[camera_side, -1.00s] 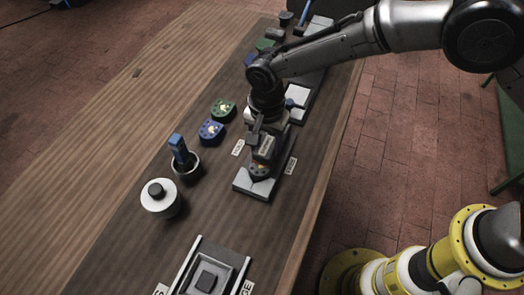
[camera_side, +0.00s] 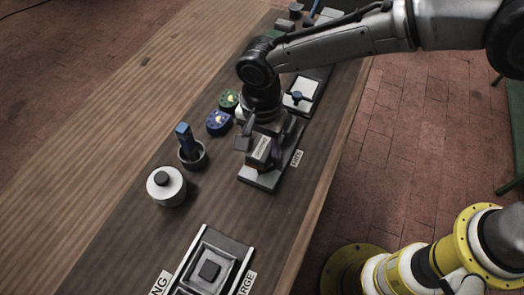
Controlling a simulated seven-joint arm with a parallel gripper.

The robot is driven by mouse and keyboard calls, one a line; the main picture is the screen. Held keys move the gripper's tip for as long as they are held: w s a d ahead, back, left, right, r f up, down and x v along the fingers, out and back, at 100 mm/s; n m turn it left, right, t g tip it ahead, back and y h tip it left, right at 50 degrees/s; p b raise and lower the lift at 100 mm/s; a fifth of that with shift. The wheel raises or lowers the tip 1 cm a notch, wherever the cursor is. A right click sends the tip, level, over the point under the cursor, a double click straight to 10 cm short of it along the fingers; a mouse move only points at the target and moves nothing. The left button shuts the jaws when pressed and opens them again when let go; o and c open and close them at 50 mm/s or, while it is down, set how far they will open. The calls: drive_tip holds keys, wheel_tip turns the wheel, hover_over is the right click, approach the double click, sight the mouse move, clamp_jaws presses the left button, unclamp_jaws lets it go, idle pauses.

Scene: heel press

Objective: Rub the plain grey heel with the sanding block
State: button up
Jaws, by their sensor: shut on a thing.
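My gripper (camera_side: 262,136) points down over a grey metal stand (camera_side: 258,182) in the middle of the bench. It is shut on a dark block with a pale label (camera_side: 260,150), which looks like the sanding block. The label is too small to read. The block is low over the stand; whether it touches anything there is unclear. What lies beneath it is hidden by the block and gripper. I cannot make out a plain grey heel. A green heel (camera_side: 228,99) and a blue heel (camera_side: 218,122), each with a pale mark, lie left of my gripper.
A cup (camera_side: 194,160) with a blue-handled tool (camera_side: 184,138) and a white round pot (camera_side: 165,190) stand to the left. A railed tray (camera_side: 235,252) holding a grey block (camera_side: 209,270) is at the front.

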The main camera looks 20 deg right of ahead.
drive_tip(key=shift+r, duration=2.05)
drive_tip(key=shift+w+a+f+n, duration=0.1)
drive_tip(key=shift+n, duration=1.1)
drive_tip(key=shift+f+n, duration=0.25)
drive_tip(key=shift+n, duration=0.55)
drive_tip(key=w+d+f+n, duration=0.1)
drive_tip(key=w+d, duration=0.3)
drive_tip(key=d, duration=1.4)
drive_tip(key=w+d+f+n, duration=0.2)
drive_tip(key=w+d+n, duration=0.2)
drive_tip(key=d, duration=1.5)
drive_tip(key=shift+d+f, duration=0.15)
drive_tip(key=shift+d, duration=0.15)
